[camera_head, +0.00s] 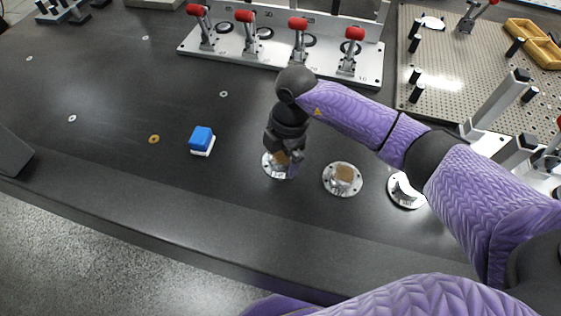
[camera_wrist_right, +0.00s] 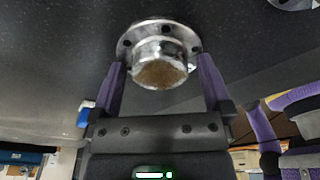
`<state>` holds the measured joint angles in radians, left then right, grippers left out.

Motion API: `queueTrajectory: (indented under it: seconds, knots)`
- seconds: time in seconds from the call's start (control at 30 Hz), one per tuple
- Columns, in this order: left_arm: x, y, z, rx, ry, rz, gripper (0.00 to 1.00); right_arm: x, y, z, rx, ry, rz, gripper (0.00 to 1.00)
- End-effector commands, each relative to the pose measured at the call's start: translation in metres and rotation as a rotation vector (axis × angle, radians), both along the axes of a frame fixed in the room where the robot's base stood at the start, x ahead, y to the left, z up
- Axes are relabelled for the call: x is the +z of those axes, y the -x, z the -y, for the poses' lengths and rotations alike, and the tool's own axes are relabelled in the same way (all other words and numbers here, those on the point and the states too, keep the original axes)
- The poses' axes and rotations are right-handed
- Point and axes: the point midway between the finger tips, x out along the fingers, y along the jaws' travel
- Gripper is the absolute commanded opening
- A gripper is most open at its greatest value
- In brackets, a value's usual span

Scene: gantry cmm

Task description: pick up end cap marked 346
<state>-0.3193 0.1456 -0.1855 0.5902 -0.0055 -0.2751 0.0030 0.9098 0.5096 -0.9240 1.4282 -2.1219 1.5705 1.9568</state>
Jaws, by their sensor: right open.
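Three metallic flanged end caps stand in a row on the dark table: a left one (camera_head: 269,170), a middle one (camera_head: 343,179) and a right one (camera_head: 405,191). Their markings are too small to read, so I cannot tell which is 346. My right gripper (camera_head: 284,163) points down over the left cap and partly hides it. In the right wrist view, its open purple fingers (camera_wrist_right: 161,80) stand on either side of a cap's raised hub (camera_wrist_right: 160,65) with a brownish top. Gaps show between fingers and hub. My left gripper is not in view.
A blue-and-white block (camera_head: 202,139) and a small brass ring (camera_head: 154,139) lie to the left. A plate with red-handled clamps (camera_head: 275,55) stands behind. A perforated plate (camera_head: 450,85) with posts is at the back right. The table's left middle is mostly clear.

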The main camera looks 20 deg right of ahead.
Motion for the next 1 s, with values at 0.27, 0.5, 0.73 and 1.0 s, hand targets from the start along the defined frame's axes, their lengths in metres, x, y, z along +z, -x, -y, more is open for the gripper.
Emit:
queueTrajectory:
  seconds: [0.27,0.5,0.73,1.0]
  knots:
    - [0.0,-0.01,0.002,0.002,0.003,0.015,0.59,0.001,0.0,0.0,0.0,0.001,0.001,0.75]
    - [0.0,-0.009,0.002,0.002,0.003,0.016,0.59,0.001,0.0,0.0,0.0,0.001,0.001,0.24]
    - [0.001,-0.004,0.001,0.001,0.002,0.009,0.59,0.002,0.0,0.0,0.0,-0.001,0.002,0.0]
    - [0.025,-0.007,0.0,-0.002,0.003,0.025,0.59,0.046,-0.001,0.0,0.001,0.001,0.009,0.0]
